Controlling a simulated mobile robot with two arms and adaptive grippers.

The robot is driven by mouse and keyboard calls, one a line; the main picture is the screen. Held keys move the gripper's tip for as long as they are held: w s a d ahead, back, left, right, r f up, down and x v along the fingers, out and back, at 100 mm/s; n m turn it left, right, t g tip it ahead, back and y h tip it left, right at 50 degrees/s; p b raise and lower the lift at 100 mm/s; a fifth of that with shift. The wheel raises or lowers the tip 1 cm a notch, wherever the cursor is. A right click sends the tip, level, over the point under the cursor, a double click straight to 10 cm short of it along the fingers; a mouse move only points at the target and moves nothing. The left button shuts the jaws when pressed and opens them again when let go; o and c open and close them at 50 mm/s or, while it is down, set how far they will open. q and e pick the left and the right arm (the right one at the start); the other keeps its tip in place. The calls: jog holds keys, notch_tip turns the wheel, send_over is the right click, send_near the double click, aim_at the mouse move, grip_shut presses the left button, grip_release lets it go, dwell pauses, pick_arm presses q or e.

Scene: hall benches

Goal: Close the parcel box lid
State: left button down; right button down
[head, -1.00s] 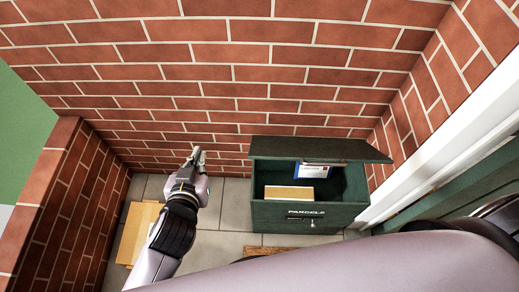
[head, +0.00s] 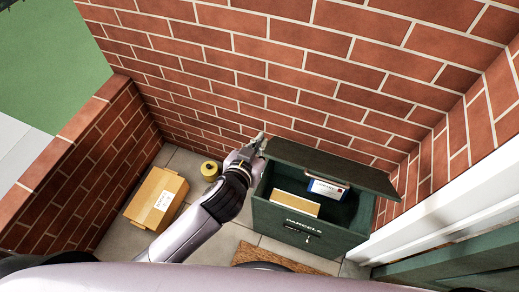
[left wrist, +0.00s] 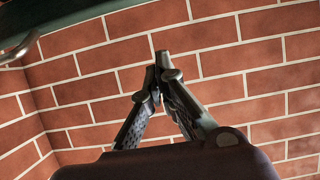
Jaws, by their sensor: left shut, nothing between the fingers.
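The dark green parcel box (head: 290,228), marked PARCELS, stands on the paved floor right of centre in the head view. Its lid (head: 330,165) is raised, and the inside shows. A tan parcel (head: 297,203) and a blue-and-white packet (head: 326,191) are inside. My left gripper (head: 260,140) is shut and empty, beside the lid's left back corner. I cannot tell whether it touches the lid. In the left wrist view the shut fingers (left wrist: 162,60) point at brick, and a green edge with a metal bar, probably the lid (left wrist: 75,35), shows at top left. My right gripper is out of view.
A brick wall (head: 230,60) rises close behind the box, and a low brick wall (head: 85,165) stands at left. A cardboard box (head: 150,190) and a yellow tape roll (head: 209,170) lie on the floor left of my arm. A brown mat (head: 275,258) lies in front.

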pick_arm(q)
jog(key=x, duration=0.5)
jog(key=shift+w+d, duration=0.25)
jog(key=shift+w, duration=0.1)
jog(key=shift+s+a+f, duration=0.15)
jog(key=shift+s+f, duration=0.35)
jog(key=shift+f, duration=0.05)
jog(key=shift+s+a+f, duration=0.2)
jog(key=shift+s+f, duration=0.35)
jog(key=shift+s+a+f, duration=0.1)
jog(key=shift+s+f, duration=0.2)
jog(key=shift+s, duration=0.2)
jog(key=shift+f, duration=0.1)
